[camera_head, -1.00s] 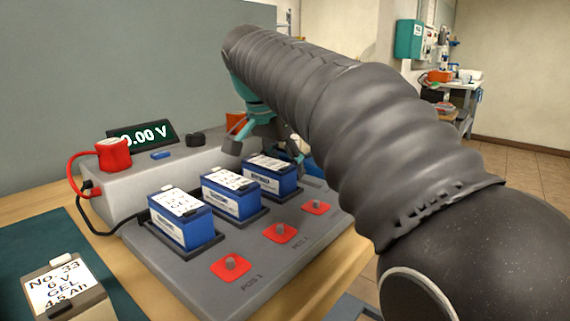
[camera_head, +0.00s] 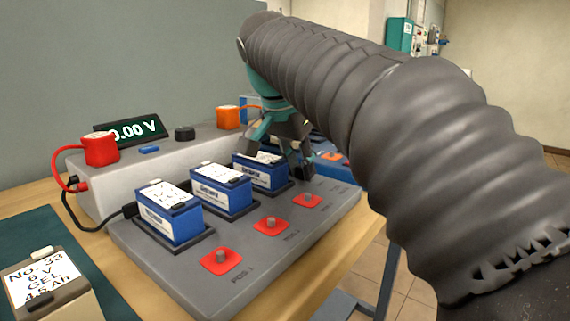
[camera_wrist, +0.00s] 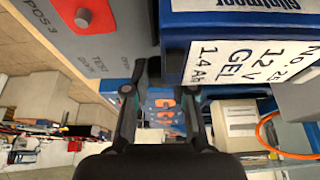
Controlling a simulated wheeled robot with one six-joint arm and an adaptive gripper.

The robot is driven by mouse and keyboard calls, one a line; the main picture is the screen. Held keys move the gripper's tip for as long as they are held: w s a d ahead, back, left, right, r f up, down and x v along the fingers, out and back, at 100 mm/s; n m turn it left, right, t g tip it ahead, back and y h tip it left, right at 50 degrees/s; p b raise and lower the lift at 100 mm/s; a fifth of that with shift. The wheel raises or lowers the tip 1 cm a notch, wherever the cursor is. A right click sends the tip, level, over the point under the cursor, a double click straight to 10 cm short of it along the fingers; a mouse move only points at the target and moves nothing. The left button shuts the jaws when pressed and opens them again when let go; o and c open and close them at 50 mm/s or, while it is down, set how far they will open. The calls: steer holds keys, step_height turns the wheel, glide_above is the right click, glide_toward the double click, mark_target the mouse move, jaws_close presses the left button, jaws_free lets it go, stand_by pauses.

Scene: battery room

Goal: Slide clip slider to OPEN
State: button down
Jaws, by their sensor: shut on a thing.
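My gripper (camera_head: 303,172) is low at the right end of the grey dock (camera_head: 290,252), beside the farthest blue battery (camera_head: 262,177). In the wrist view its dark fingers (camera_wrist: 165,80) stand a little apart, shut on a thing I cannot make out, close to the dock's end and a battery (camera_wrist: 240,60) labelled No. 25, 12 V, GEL. No part is clearly legible as a clip slider or an OPEN mark. The dock carries red plates with grey knobs, one at POS 1 (camera_head: 221,261); a knobbed plate also shows by POS 3 in the wrist view (camera_wrist: 85,17).
Two more blue batteries, a near one (camera_head: 168,218) and a middle one (camera_head: 221,192), sit in the dock. Behind are a meter reading 0.00 V (camera_head: 130,130) and red (camera_head: 101,149) and orange (camera_head: 228,118) blocks. A No. 33 battery (camera_head: 45,282) stands front left.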

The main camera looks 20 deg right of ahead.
steer(key=shift+s+d, duration=0.1)
steer(key=shift+s, duration=0.05)
steer(key=c, duration=1)
jaws_free()
steer(key=shift+d, duration=0.15)
steer(key=shift+o, duration=0.2)
steer(key=shift+r, duration=0.1)
steer(key=shift+a+r, duration=0.25)
steer(key=shift+r, duration=0.05)
steer(key=v, duration=1.1)
steer(key=shift+s, duration=0.15)
